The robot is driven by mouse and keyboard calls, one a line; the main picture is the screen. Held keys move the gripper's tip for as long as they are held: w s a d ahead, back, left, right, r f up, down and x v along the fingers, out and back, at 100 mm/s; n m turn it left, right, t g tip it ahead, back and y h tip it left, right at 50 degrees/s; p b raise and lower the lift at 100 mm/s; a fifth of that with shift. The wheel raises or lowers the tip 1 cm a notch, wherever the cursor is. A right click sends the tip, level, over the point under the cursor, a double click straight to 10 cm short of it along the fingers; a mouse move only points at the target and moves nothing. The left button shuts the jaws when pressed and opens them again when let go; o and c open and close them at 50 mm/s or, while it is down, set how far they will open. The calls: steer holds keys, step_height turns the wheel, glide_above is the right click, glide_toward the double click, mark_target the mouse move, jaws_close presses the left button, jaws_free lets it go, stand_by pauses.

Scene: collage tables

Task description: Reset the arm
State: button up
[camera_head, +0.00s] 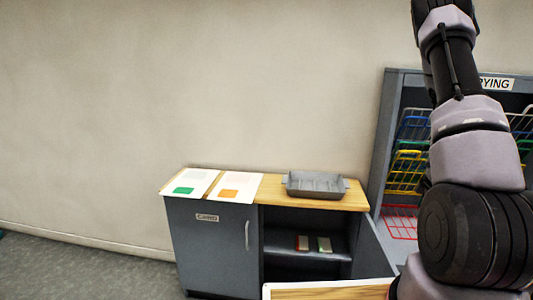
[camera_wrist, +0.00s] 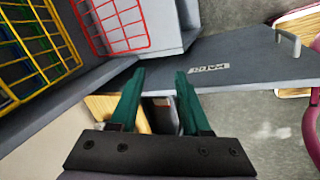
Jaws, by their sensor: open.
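My arm (camera_head: 470,140) rises along the right side of the head view, and its gripper end is out of that view. In the wrist view my gripper (camera_wrist: 158,75) shows two green fingers held apart, with nothing between them. Behind the fingers are a grey door panel (camera_wrist: 240,58) with a label and handle, and part of a wood top. The rest of the arm is cut off at the picture edges.
A grey cabinet (camera_head: 215,250) has a wood top with two sheets (camera_head: 238,188) and a grey tray (camera_head: 315,185); its right bay is open, with small items on the shelf. A drying rack (camera_head: 390,110) with coloured wire shelves stands right, partly behind my arm.

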steer(key=a+r+m+t+h, duration=0.1)
steer(key=a+r+m, duration=0.35)
steer(key=r, duration=0.85)
steer(key=a+r+m+t+h, duration=0.1)
steer(key=a+r+m, duration=0.35)
steer(key=r, duration=0.75)
steer(key=s+a+r+m+y, duration=0.2)
steer(key=s+a+r+m, duration=0.1)
steer(key=s+a+r, duration=0.4)
steer(key=s+a+r+m+y, duration=0.3)
steer(key=s+a+r, duration=0.4)
steer(key=s+a, duration=0.6)
steer(key=shift+a+r+m+t+y, duration=0.3)
steer(key=shift+a+m, duration=0.25)
steer(key=shift+m, duration=0.05)
